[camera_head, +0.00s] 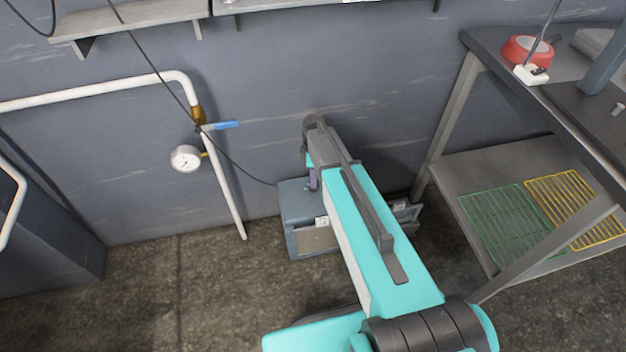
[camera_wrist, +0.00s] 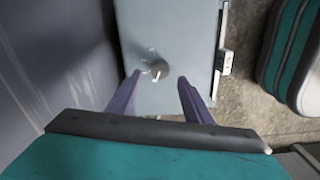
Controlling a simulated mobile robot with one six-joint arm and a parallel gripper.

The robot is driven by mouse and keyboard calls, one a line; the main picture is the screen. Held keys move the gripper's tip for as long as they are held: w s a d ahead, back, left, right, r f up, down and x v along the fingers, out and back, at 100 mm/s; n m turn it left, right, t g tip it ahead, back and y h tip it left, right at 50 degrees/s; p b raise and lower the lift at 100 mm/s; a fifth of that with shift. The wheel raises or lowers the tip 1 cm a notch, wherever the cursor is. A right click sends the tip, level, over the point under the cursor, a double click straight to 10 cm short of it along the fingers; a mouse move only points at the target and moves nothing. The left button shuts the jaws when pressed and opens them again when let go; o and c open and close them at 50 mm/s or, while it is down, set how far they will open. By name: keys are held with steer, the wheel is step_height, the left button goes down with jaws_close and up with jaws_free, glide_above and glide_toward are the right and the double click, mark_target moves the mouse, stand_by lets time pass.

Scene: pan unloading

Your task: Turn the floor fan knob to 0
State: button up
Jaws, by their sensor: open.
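The fan unit appears to be the blue-grey box (camera_head: 297,207) low against the wall; my arm hides much of it in the head view. In the wrist view I look onto its flat grey-blue panel (camera_wrist: 185,28). A small dark round knob (camera_wrist: 159,68) sits on the panel, with small white marks along its left side, too small to read. My gripper (camera_wrist: 159,80) is open, its two purple fingers on either side of the knob with gaps to it. I cannot tell how far above the panel the fingertips are. In the head view the knob is hidden.
A white pipe with a pressure gauge (camera_head: 186,159) and a blue valve handle (camera_head: 220,125) runs on the wall at left. A metal table (camera_head: 482,45) stands at right, with green (camera_head: 505,222) and yellow racks on its lower shelf. A cable hangs near the box.

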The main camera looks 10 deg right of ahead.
step_height(320, 180, up, 9)
stand_by(0.4)
steer(key=shift+f, duration=0.1)
steer(key=shift+s+p, duration=0.15)
steer(key=shift+p, duration=0.35)
steer(key=s+f+m+g+p, duration=0.1)
steer(key=s+f+g+p, duration=0.15)
steer(key=s+f, duration=0.55)
steer(key=s+f+g+p, duration=0.1)
steer(key=s+f+p, duration=0.2)
steer(key=s, duration=0.9)
steer(key=s+a+f+m+g+p, duration=0.1)
steer(key=s+f+m+g+p, duration=0.1)
steer(key=s+m, duration=1.2)
steer(key=shift+s+f+m+p, duration=0.25)
steer(key=shift+s+m+p, duration=0.05)
steer(key=shift+s, duration=3.4)
